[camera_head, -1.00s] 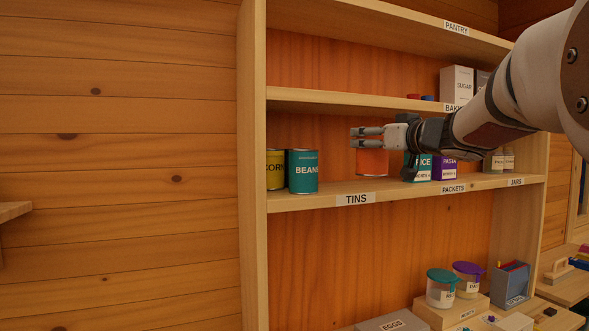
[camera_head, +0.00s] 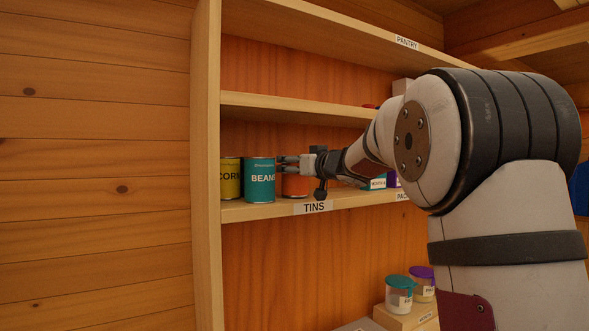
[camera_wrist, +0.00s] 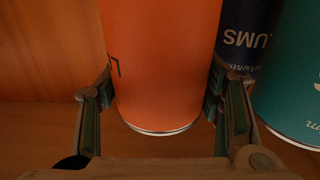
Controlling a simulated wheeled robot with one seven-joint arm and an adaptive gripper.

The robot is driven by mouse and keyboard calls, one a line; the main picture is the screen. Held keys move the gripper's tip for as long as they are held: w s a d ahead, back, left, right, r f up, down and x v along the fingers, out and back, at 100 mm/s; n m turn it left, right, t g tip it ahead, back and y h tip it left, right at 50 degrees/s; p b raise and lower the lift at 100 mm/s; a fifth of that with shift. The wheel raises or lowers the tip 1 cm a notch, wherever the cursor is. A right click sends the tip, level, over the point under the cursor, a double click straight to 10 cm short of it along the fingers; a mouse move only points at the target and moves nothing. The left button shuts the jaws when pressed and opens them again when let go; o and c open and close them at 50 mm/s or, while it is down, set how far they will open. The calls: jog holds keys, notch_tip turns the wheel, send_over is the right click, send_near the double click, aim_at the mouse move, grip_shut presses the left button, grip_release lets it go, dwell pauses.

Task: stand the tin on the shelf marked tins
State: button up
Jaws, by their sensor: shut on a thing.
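An orange tin (camera_head: 294,186) is between the fingers of my gripper (camera_head: 282,163), just right of the teal beans tin on the tins shelf. In the wrist view the orange tin (camera_wrist: 160,62) fills the middle and my gripper (camera_wrist: 165,105) is shut on its sides. It looks upright, its base at or just above the board; I cannot tell whether it touches. The tins label (camera_head: 314,207) is on the shelf's front edge, slightly right of the orange tin. My gripper hides the tin's upper part in the head view.
The beans tin (camera_head: 259,181) and yellow corn tin (camera_head: 231,180) stand at the shelf's left end. In the wrist view a dark blue tin (camera_wrist: 246,35) is close behind and the beans tin (camera_wrist: 295,85) close at the right. Packets (camera_head: 379,182) stand farther right.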

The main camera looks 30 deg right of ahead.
jog(key=shift+s+f, duration=0.1)
jog(key=shift+f, duration=0.05)
jog(key=o, duration=1.8)
jog(key=shift+f, duration=0.1)
jog(key=shift+c, duration=0.2)
jog(key=shift+r, duration=0.2)
jog(key=s, duration=1.2)
jog(key=shift+d, duration=0.2)
